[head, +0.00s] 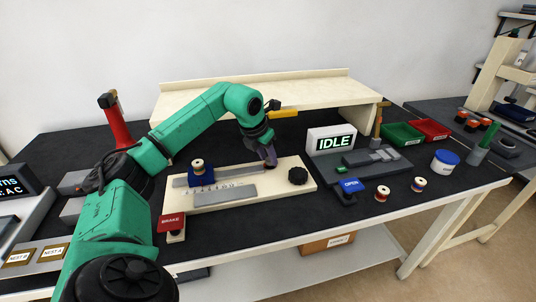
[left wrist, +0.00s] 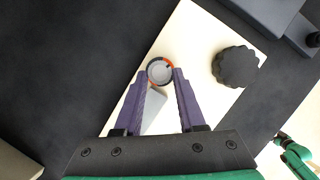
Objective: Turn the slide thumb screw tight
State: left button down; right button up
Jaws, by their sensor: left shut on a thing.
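The slide fixture is a cream base plate (head: 288,164) with grey bars, a scale and a black lobed knob (head: 298,176) at its right end. My left gripper (head: 270,163) points down at the plate's far side, left of that knob. In the left wrist view its purple fingers (left wrist: 160,78) are shut on a small round grey-topped piece with an orange and black ring (left wrist: 160,71), which looks like the slide thumb screw. In the head view the fingers hide this piece. The black knob (left wrist: 236,66) stands apart to the right. My right gripper does not show.
A blue spool holder (head: 200,175) sits on the slide, with a red BRAKE plate (head: 171,222) in front. To the right are an IDLE display (head: 332,141), a blue OPEN lever (head: 350,186) and two spools. A raised cream shelf (head: 330,91) stands behind.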

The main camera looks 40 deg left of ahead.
pick_arm(q)
jog(key=m, duration=0.1)
jog(key=m+h+p, duration=0.1)
jog(key=m+p, duration=0.1)
jog(key=shift+a+r+m, duration=0.2)
jog(key=shift+r+m, duration=0.05)
jog(key=shift+m, duration=0.05)
jog(key=m+h+p, duration=0.1)
jog(key=m, duration=0.1)
jog(key=m+h+p, duration=0.1)
jog(key=m+p, duration=0.1)
jog(key=shift+w+a+m+g+p, duration=0.2)
jog(key=shift+m+g+p, duration=0.1)
jog(key=shift+g, duration=0.1)
jog(key=m+p, duration=0.1)
jog(key=m, duration=0.1)
jog(key=shift+w+a+m+g+h, duration=0.1)
jog(key=shift+m+g+h, duration=0.2)
jog(key=shift+g+h, duration=0.1)
jog(key=shift+w+a+f+m+g+h+p, duration=0.1)
jog(key=shift+m+g+h+p, duration=0.1)
jog(key=shift+m, duration=0.5)
jog(key=shift+f+m+g+h+p, duration=0.1)
jog(key=shift+m+g+p, duration=0.1)
jog(key=shift+m, duration=0.5)
jog(key=c, duration=0.5)
grip_release()
